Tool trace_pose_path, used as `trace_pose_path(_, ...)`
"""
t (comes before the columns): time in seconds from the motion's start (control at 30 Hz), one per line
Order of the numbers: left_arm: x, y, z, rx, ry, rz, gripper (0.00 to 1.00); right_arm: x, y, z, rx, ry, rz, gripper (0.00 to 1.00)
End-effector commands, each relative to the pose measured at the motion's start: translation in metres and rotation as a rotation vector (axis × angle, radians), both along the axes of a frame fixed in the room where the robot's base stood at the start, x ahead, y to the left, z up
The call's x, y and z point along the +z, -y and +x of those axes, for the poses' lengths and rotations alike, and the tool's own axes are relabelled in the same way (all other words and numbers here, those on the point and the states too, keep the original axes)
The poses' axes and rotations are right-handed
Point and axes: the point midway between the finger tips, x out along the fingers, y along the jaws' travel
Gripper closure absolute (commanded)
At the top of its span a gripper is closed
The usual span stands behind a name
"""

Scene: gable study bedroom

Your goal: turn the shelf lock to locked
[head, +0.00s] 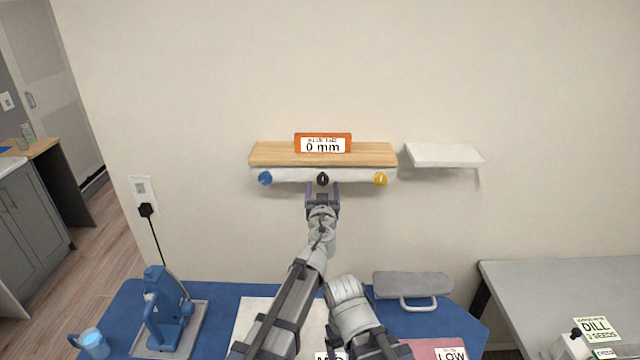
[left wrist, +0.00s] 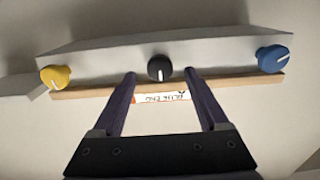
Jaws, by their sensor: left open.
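A wooden shelf (head: 275,154) on the wall has a white front rail with three knobs below its board. They are a blue knob (head: 265,178) at left, a black knob (head: 322,179) in the middle and a yellow knob (head: 380,179) at right. No readable label shows which is the lock. My left gripper (head: 322,188) is open just in front of the black knob. In the left wrist view, the black knob (left wrist: 160,68) shows between the spread fingertips, apart from both, its white mark roughly vertical.
An orange-framed sign reading "0 mm" (head: 323,144) stands on the shelf. A small white shelf (head: 445,155) is to the right. Below are a blue table (head: 225,297), a blue machine (head: 163,308) and a grey padded board (head: 412,284).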

Motion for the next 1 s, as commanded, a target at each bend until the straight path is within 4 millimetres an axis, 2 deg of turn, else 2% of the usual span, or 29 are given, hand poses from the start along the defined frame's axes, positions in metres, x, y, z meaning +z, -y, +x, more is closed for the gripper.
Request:
trace_pose_path(0.03, 0.0, 0.002, 0.01, -0.001, 0.0, 0.0, 0.23, 0.0, 0.0, 0.0, 0.0, 0.0, 0.0, 0.18)
trace_pose_path(0.13, 0.0, 0.004, 0.017, -0.002, 0.0, 0.0, 0.23, 0.0, 0.0, 0.0, 0.0, 0.0, 0.0, 0.18)
trace_pose_path(0.43, 0.0, 0.005, 0.019, -0.003, 0.0, 0.0, 0.23, 0.0, 0.0, 0.0, 0.0, 0.0, 0.0, 0.18)
trace_pose_path(1.0, 0.0, 0.005, 0.019, -0.002, 0.0, 0.0, 0.86, 0.0, 0.0, 0.0, 0.0, 0.0, 0.0, 0.18)
